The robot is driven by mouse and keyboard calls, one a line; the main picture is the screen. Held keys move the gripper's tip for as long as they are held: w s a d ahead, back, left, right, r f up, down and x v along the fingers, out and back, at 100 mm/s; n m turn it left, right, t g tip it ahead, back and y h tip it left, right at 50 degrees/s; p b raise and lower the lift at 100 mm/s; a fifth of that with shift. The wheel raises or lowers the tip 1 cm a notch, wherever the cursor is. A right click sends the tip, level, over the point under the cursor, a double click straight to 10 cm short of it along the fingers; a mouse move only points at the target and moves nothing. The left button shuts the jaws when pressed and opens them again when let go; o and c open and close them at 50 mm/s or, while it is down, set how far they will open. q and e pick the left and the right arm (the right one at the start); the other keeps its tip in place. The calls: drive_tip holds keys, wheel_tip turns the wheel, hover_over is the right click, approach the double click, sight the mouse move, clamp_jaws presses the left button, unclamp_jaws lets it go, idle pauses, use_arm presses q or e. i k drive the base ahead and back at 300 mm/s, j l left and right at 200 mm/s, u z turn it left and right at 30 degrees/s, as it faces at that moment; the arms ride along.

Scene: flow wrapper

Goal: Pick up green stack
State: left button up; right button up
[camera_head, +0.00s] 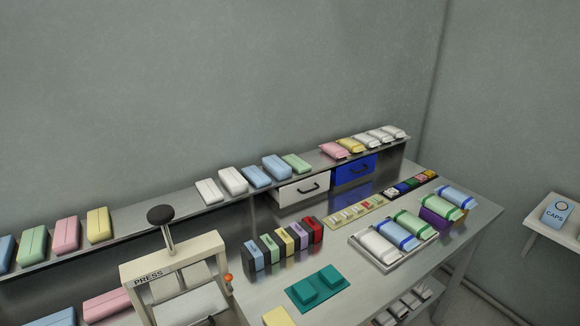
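Several green things show, and I cannot tell which one is the green stack. A green pack with a blue band (411,226) lies in the metal tray on the table, among white and blue packs. A plain green pack (296,162) lies on the back shelf, right of a blue one. A green pack (33,246) lies on the left shelf between blue and pink packs. Neither of my grippers is in view.
A press (175,268) with a black knob stands at the front left. Right of it are a row of coloured boxes (284,245) and a teal mat (302,284) with two blocks. White (304,188) and blue (354,168) drawers sit under the back shelf.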

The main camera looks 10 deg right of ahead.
sight(299, 166)
drive_tip(key=l+u, duration=0.15)
drive_tip(key=u, duration=0.25)
drive_tip(key=l+u, duration=0.15)
drive_tip(key=u, duration=0.2)
drive_tip(key=l+u, duration=0.15)
drive_tip(key=u, duration=0.25)
drive_tip(key=l+u, duration=0.15)
drive_tip(key=u, duration=0.25)
drive_tip(key=k+l+u, duration=0.15)
drive_tip(key=l, duration=0.2)
drive_tip(key=l+u, duration=0.1)
drive_tip(key=l, duration=0.25)
drive_tip(key=k+l+u, duration=0.15)
drive_tip(key=l, duration=0.2)
drive_tip(key=k+l+u, duration=0.1)
drive_tip(key=l, duration=0.25)
drive_tip(key=k+l+u, duration=0.15)
drive_tip(key=l, duration=0.15)
drive_tip(key=k+l, duration=0.1)
drive_tip(key=l, duration=0.4)
